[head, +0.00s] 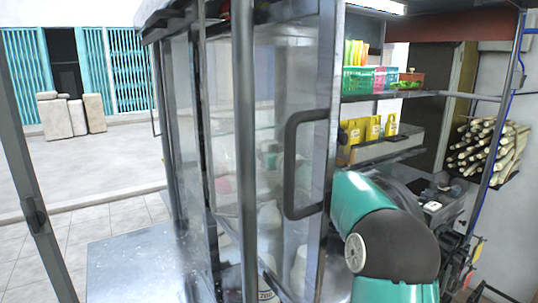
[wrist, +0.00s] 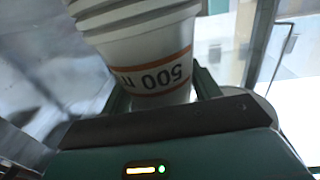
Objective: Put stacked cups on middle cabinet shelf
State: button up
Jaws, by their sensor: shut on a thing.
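The stacked cups (wrist: 135,30) are white paper cups with orange bands and an upside-down "500" print. They fill the upper left of the wrist view, and their far end is cut off by the frame. My gripper (wrist: 160,92) is shut on the lowest visible cup, with a finger on either side. The glass cabinet (head: 245,130) stands in the middle of the head view, with a dark door handle (head: 292,165). Reflections blur its shelves, so I cannot tell the middle one clearly. My gripper and the held cups cannot be made out in the head view.
Right of the glass, an open shelf holds a green basket (head: 357,80) and several yellow items (head: 373,128) below it. Sugarcane stalks (head: 485,145) are stacked at far right. Metal frame posts stand close by. Tiled floor (head: 100,225) at left is open.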

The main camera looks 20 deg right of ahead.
jog(key=shift+f, duration=0.3)
jog(key=shift+f, duration=0.1)
jog(key=o, duration=1)
jog(key=shift+r, duration=0.2)
jog(key=s, duration=0.8)
jog(key=s+d, duration=0.1)
jog(key=s, duration=0.3)
jog(key=shift+f, duration=0.1)
